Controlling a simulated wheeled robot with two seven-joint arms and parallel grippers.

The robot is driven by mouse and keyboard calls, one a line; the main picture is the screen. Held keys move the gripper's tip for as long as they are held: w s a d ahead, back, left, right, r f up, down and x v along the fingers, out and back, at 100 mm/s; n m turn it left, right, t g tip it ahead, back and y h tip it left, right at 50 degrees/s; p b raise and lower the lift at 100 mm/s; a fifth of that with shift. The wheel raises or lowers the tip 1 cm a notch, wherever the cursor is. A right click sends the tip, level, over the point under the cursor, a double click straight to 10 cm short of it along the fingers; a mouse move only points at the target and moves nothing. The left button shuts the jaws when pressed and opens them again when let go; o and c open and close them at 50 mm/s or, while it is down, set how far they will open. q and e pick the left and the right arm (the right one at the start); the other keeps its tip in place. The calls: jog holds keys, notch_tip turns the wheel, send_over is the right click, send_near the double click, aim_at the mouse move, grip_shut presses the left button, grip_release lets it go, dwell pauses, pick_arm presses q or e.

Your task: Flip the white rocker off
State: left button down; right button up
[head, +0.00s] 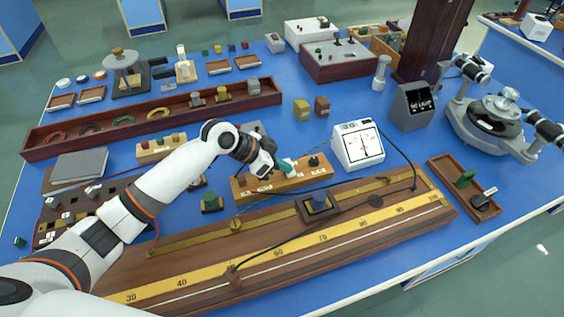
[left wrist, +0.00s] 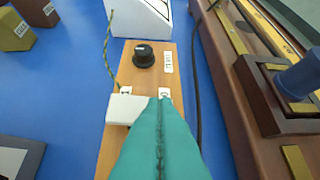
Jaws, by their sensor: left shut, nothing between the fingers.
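The white rocker (left wrist: 125,109) sits on a wooden block (left wrist: 131,76) with a black knob (left wrist: 144,55) at its far end. In the head view the block (head: 293,182) lies behind the long ruler board. My left gripper (left wrist: 161,102) is shut and empty, its teal fingers together. In the left wrist view the fingertips overlap the right edge of the rocker; I cannot tell whether they touch it. The fingers hide the near part of the block. In the head view the left gripper (head: 284,166) is over the block. My right gripper is not in view.
A white meter (head: 357,146) stands just right of the block. The long wooden ruler board (head: 330,233) runs in front, with a dark cable across it. A small block with a blue-grey top (head: 318,202) stands on it. A wooden terminal strip (head: 160,147) lies left.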

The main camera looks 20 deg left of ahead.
pick_arm(q)
jog(key=shift+w+a, duration=0.1)
jog(key=shift+w+a+r, duration=0.2)
jog(key=shift+w+a, duration=0.2)
jog(key=shift+w, duration=0.2)
jog(key=v, duration=1.2)
jog(key=shift+b, duration=0.45)
